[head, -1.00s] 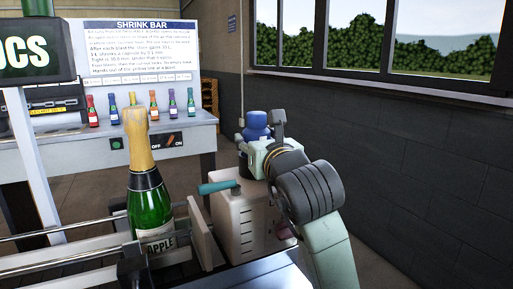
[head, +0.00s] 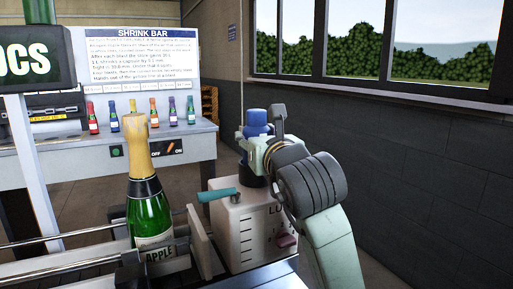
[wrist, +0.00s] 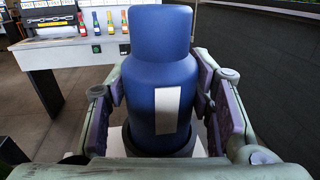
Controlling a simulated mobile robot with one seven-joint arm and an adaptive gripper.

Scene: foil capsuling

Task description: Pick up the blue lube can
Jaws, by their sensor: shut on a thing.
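The blue lube can (head: 256,119) is upright, above or at the back of the white box (head: 240,225). In the wrist view the can (wrist: 160,80) fills the middle, with a pale label on its side and a dark ring around its base. My gripper (head: 259,155) is shut on the can, with one finger on each side in the wrist view (wrist: 160,105). The gripper hides part of the can in the head view. I cannot tell whether the can's base is clear of the surface under it.
A green bottle with a gold neck (head: 147,205) stands left of the box, near metal rails. A bench (head: 190,145) with several small coloured bottles stands behind. A grey wall (head: 400,180) is at the right.

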